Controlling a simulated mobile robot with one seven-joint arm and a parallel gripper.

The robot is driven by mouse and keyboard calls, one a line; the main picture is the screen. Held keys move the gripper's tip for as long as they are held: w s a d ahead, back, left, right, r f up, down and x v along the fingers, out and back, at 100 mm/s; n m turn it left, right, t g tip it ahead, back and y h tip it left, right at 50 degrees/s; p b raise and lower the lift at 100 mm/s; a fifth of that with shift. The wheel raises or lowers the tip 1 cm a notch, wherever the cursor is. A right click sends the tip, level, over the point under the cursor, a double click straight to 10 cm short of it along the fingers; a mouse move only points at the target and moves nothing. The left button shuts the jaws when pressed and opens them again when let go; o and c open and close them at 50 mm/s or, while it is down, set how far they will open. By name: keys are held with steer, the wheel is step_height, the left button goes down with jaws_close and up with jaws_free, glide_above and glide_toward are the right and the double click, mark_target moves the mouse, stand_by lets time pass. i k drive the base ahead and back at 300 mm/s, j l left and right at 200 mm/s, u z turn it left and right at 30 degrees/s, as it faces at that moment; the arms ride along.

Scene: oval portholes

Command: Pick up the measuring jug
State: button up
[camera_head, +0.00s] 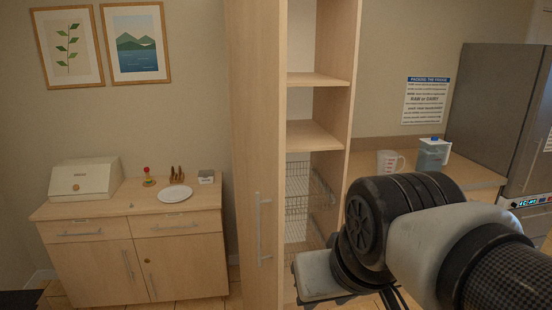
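The measuring jug (388,162) is a small, pale, see-through jug with reddish markings. It stands upright on the wooden counter (470,177) at the right, behind my arm, with its lower part close to the arm's outline. My gripper (322,284) is at the lower middle, low in front of the tall cupboard and well apart from the jug. Its fingers are not clearly visible, so I cannot tell whether it is open or shut.
A blue-lidded water jug (433,155) stands just right of the measuring jug. A grey fridge (498,110) is at the far right. An open tall cupboard (315,135) with a door (256,150) stands left of the counter. A sideboard (135,225) is at the left.

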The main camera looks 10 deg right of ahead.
mark_target(388, 160)
steer(key=l, duration=1.15)
steer(key=i+l, duration=0.15)
steer(key=l, duration=0.25)
steer(key=i+l, duration=0.15)
steer(key=l, duration=0.2)
steer(key=i+l, duration=0.15)
steer(key=l, duration=0.25)
steer(key=i+l, duration=0.8)
steer(key=l, duration=0.2)
steer(key=i+l, duration=0.2)
steer(key=i, duration=0.3)
steer(key=i+l, duration=0.15)
steer(key=i, duration=0.35)
